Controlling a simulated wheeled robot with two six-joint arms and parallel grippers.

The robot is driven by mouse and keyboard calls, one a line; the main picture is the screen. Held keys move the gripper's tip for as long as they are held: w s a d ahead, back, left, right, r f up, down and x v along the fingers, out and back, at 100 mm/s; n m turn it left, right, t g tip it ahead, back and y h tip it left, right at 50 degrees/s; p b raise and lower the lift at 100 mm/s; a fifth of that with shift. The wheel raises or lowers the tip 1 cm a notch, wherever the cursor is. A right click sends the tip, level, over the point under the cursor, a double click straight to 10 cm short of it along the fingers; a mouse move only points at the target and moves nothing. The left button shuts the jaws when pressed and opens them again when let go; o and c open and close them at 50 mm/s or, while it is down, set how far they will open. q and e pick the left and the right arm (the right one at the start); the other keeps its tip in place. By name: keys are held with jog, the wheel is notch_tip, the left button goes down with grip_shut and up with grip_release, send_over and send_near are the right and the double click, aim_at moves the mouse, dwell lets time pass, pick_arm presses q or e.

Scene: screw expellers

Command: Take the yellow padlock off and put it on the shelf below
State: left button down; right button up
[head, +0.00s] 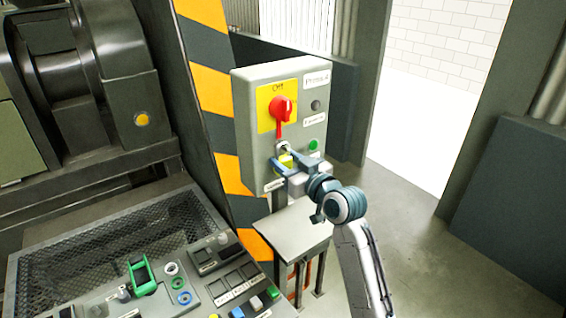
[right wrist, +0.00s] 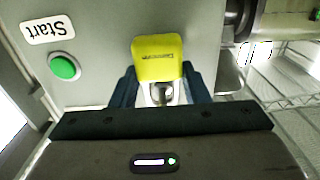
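The yellow padlock (head: 285,160) hangs by its metal shackle on the front of the grey control box (head: 250,110), just under the red switch (head: 283,105). In the right wrist view the padlock (right wrist: 157,57) shows large, with its shackle toward the gripper's palm. My right gripper (head: 286,166) is at the padlock, its two blue fingers apart, one on each side of it. I see no clear sign of them squeezing it. The grey shelf (head: 293,236) is below the box, with a bare top. My left gripper is not in view.
A green button (head: 313,145) sits right of the padlock, beside my right gripper. A console (head: 215,285) with several buttons and a green lever stands at the front left. A striped yellow and black post (head: 215,90) stands behind the box. Open floor lies to the right.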

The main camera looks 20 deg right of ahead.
jog(key=c, duration=0.4)
jog(key=shift+o, duration=0.2)
jog(key=r+b+v, duration=0.1)
jog(key=b+v, duration=0.2)
jog(key=v, duration=1.5)
jog(key=shift+r, duration=0.3)
